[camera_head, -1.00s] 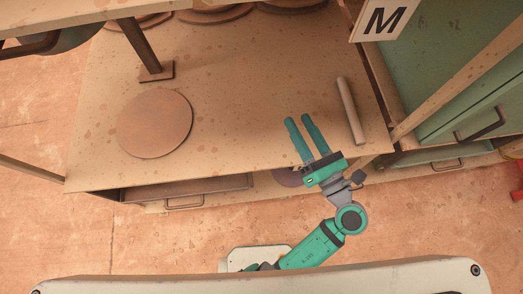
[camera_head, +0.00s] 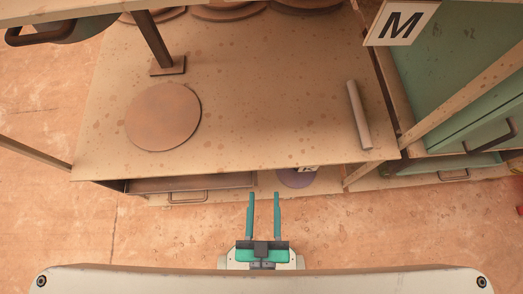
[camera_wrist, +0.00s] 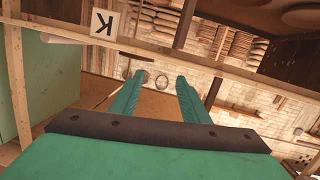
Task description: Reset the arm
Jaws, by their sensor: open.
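My gripper (camera_head: 263,205) is open and empty in the head view. Its two green fingers point away from my body, in front of the table's front edge and close to my base. In the wrist view the two fingers of my gripper (camera_wrist: 158,98) stand apart with nothing between them. Most of my arm is hidden below or behind the gripper in the head view.
The table (camera_head: 260,120) carries a round brown disc (camera_head: 163,117), a rod (camera_head: 358,115) and a post on a foot (camera_head: 166,65). A sign with M (camera_head: 402,23) and a green cabinet (camera_head: 455,90) stand right. A purple disc (camera_head: 294,179) lies under the table's edge.

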